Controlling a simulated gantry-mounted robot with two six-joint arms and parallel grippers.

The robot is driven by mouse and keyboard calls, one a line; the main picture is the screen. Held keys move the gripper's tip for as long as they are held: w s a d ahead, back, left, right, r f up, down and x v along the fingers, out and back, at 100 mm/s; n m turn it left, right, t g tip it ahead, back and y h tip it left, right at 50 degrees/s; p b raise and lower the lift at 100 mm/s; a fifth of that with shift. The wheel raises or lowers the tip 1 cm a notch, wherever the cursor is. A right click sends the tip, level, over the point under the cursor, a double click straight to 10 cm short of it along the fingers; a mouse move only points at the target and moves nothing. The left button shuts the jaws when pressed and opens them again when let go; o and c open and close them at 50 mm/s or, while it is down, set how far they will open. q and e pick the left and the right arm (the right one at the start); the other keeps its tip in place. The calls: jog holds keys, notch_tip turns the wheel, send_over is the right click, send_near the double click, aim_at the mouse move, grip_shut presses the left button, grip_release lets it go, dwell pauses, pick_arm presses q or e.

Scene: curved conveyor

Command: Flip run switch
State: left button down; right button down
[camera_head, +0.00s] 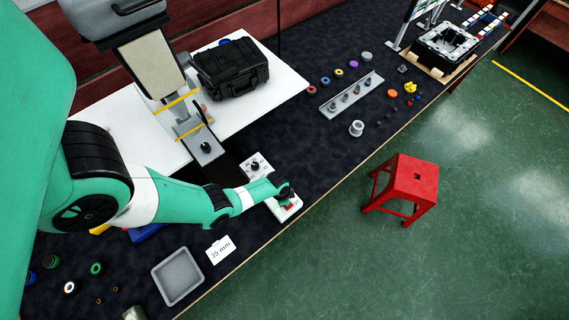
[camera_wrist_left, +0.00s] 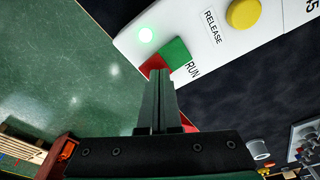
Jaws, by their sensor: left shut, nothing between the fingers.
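The run switch (camera_wrist_left: 174,52) is a rocker with a green half and a red half beside the word RUN on a white control panel (camera_wrist_left: 190,15). In the left wrist view my left gripper (camera_wrist_left: 160,75) is shut and empty. Its fingertips are at the switch, over the edge of the red half near the green half; I cannot tell whether they touch. A green light (camera_wrist_left: 145,35) glows beside the switch. In the head view the panel (camera_head: 287,212) sits near the table's front edge, partly hidden by my left gripper (camera_head: 286,194). My right gripper is not in view.
A yellow RELEASE button (camera_wrist_left: 243,13) sits on the same panel. A box with a black knob (camera_head: 255,165) stands just behind. A grey tray (camera_head: 178,276) and a 35 mm card (camera_head: 220,249) lie to the left. A red stool (camera_head: 405,180) stands on the floor.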

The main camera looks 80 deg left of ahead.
pick_arm(q)
jog(key=shift+f+b, duration=0.45)
jog(key=shift+f, duration=0.05)
jog(key=shift+r, duration=0.1)
notch_tip(320, 180, up, 7)
jog(key=p, duration=0.7)
dwell(0.5)
